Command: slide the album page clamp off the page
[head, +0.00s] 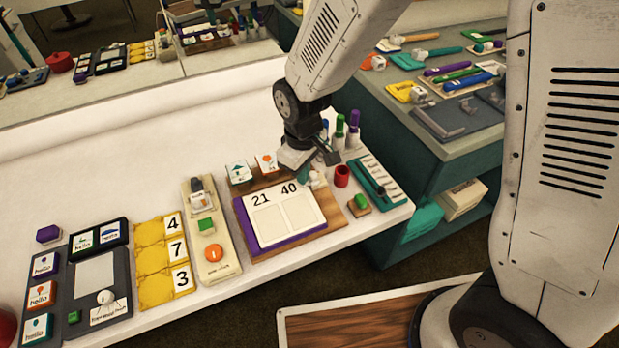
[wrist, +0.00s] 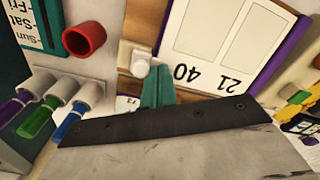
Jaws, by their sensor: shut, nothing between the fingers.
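The album page (head: 270,222) is a white sheet with two pale panels and the numbers 21 and 40, on a purple-edged album on a wooden board (head: 334,218). It also shows upside down in the wrist view (wrist: 215,45). A small white knobbed piece, which looks like the clamp (wrist: 140,64), sits on the wood beside the page's edge, near the 40. I cannot tell whether it touches the page. My gripper (head: 303,176) is shut and empty above the board's back edge. Its teal fingers (wrist: 157,86) are close beside the white piece, contact unclear.
A red cup (head: 342,176) and a teal day board (head: 378,182) stand to the right. Several capped markers (head: 353,128) stand behind. Two picture blocks (head: 240,172) are left of my gripper. A cream board (head: 212,245) and yellow number tray (head: 160,262) lie further left.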

